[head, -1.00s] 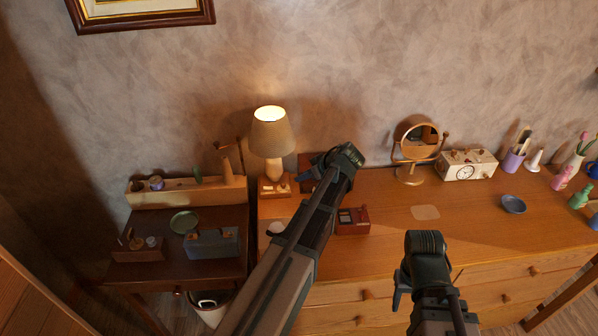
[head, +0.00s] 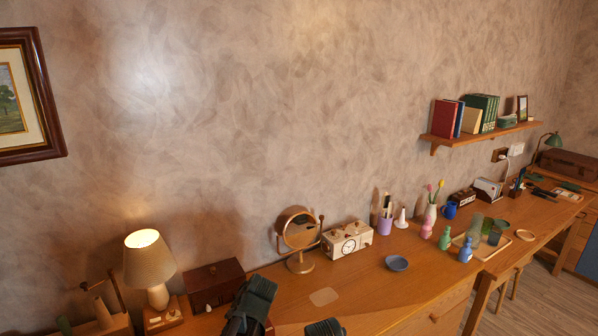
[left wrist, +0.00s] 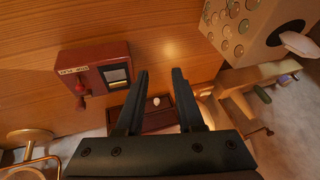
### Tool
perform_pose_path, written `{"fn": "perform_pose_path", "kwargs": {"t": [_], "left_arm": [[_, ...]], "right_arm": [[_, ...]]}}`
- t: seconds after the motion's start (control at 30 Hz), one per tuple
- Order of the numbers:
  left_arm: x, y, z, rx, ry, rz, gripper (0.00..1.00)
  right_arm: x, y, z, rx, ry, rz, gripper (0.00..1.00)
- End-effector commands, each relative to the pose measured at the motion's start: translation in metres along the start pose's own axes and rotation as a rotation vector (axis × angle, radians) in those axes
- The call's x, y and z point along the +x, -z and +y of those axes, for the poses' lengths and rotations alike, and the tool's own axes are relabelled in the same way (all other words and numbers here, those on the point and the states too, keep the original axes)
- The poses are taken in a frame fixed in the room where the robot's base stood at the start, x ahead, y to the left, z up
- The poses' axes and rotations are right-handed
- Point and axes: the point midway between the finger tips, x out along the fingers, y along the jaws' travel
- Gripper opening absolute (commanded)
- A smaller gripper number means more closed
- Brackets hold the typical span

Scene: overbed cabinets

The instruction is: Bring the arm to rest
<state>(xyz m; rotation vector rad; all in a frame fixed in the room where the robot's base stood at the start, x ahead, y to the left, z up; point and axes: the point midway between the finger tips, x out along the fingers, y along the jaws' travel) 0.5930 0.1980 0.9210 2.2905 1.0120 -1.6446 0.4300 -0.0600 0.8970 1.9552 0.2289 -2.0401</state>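My left gripper (left wrist: 160,82) is open in the left wrist view, its two dark fingers apart with nothing between them. It is above the wooden dresser top. My left wrist also shows in the head view (head: 252,298) at the bottom edge, in front of a dark wooden box (head: 214,283); its fingers are hidden there. My right gripper (head: 325,327) shows only as a dark top at the bottom edge of the head view, to the right of the left one. Its fingers are out of frame.
A lit lamp (head: 150,262) stands left of the dark box. A red box (left wrist: 95,78) lies near the left fingers. The dresser's front middle is fairly clear.

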Motion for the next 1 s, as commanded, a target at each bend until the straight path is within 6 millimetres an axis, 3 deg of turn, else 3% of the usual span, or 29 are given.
{"fn": "perform_pose_path", "kwargs": {"t": [0.03,0.2,0.3,0.4,0.53,1.0], "left_arm": [[-0.011,-0.039,0.002,0.133,-0.038,-0.046,0.37],[-0.041,-0.133,0.013,0.567,-0.177,-0.176,0.37],[-0.054,-0.171,0.014,0.753,-0.247,-0.221,0.37],[-0.063,-0.193,0.014,0.872,-0.296,-0.246,0.37],[-0.067,-0.204,0.015,0.937,-0.323,-0.259,0.37],[-0.067,-0.204,0.015,0.94,-0.324,-0.259,0.37]], "right_arm": [[0.0,0.0,0.0,0.0,0.0,0.0,0.5],[0.0,0.0,0.0,0.0,0.0,0.0,0.5],[0.0,0.0,0.0,0.0,0.0,0.0,0.5],[0.0,0.0,0.0,0.0,0.0,0.0,0.5],[0.0,0.0,0.0,0.0,0.0,0.0,0.5],[0.0,0.0,0.0,0.0,0.0,0.0,0.5]]}}
